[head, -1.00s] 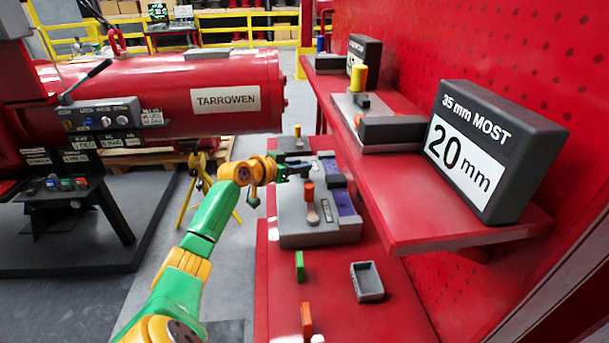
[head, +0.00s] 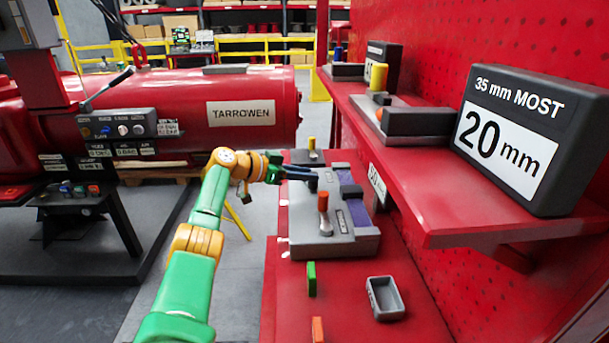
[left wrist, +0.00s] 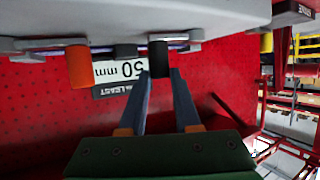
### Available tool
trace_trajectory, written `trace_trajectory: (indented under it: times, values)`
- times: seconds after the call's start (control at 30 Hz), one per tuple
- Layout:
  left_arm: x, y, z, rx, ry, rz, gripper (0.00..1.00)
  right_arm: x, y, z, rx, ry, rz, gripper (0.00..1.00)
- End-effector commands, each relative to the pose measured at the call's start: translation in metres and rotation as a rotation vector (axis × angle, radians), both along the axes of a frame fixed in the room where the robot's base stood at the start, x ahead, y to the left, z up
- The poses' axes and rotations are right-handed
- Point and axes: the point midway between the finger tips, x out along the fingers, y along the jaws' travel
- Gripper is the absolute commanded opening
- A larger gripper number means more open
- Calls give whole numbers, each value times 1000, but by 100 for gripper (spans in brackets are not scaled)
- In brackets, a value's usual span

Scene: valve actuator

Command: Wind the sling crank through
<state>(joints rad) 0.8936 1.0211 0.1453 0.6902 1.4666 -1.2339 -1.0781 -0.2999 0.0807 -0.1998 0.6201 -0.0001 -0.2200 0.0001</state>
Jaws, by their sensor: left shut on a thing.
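A grey device (head: 335,246) on the red bench carries an orange-topped lever (head: 323,203) and a dark upright knob (head: 311,185). Which of these parts is the sling crank is not labelled. My left gripper (head: 314,177) reaches over the device from the left, at the dark knob behind the orange-topped lever. In the left wrist view its two fingers (left wrist: 160,78) are shut on the black knob (left wrist: 158,58). The orange handle (left wrist: 78,66) hangs to the left there, apart from the fingers. My right gripper is not in view.
A red shelf (head: 440,215) at right bears a "20 mm" sign block (head: 506,140). A grey open box (head: 385,298) and a green block (head: 311,278) are on the bench nearer me. A red tank marked TARROWEN (head: 240,113) is at left.

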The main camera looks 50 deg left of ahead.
Motion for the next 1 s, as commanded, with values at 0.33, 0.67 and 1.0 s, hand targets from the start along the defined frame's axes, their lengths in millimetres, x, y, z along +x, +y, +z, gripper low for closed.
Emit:
trace_trajectory:
  times: [0.33, 0.67, 1.0]
  values:
    - [0, -1, -4, 0, 10, -2, 62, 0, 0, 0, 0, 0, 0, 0]
    - [-4, 1, -3, 1, 5, 1, 62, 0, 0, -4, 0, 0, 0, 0]
    - [-59, 14, 18, 3, 7, 1, 62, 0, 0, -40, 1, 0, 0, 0]
